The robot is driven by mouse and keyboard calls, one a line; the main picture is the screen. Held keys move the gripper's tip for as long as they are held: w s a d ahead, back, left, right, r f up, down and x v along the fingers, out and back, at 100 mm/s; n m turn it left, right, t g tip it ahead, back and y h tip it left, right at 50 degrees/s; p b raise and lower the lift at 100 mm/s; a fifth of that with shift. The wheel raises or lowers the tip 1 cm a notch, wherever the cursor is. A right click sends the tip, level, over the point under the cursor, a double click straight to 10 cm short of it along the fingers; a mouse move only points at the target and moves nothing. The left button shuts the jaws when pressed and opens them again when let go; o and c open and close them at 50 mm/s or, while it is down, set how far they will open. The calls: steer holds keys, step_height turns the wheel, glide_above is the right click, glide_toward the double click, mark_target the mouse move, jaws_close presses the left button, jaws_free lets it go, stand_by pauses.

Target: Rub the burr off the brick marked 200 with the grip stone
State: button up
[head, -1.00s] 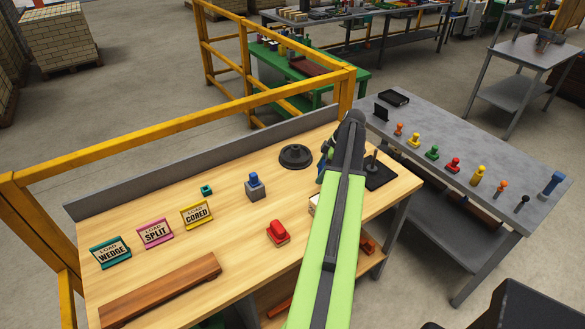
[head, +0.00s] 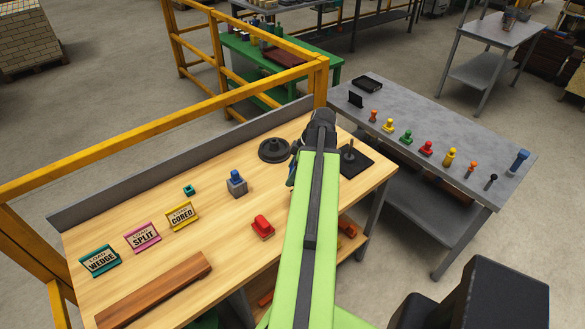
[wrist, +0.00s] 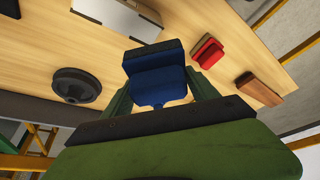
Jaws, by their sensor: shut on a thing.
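My gripper (wrist: 157,92) is shut on a blue block-shaped piece (wrist: 152,57) with a stepped shape and a rounded lower end. I cannot tell for sure that it is the grip stone. In the head view my gripper (head: 296,168) is mostly hidden behind my arm, over the right part of the wooden bench, near the black round disc. A pale block (wrist: 115,18) with dark edges lies on the bench in the wrist view; my arm hides it in the head view. No 200 mark or burr is legible.
On the wooden bench (head: 130,225) are a black disc (head: 274,149), a grey block with blue knob (head: 236,184), a red piece (head: 262,228), a brown plank (head: 155,290) and label signs (head: 143,237). A grey table (head: 400,105) with several coloured stamps stands right. A yellow rail (head: 150,134) runs behind.

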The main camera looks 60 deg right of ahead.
steer(key=shift+f+b, duration=2.9)
steer(key=shift+f, duration=0.1)
steer(key=shift+f+b, duration=0.95)
steer(key=shift+f, duration=0.05)
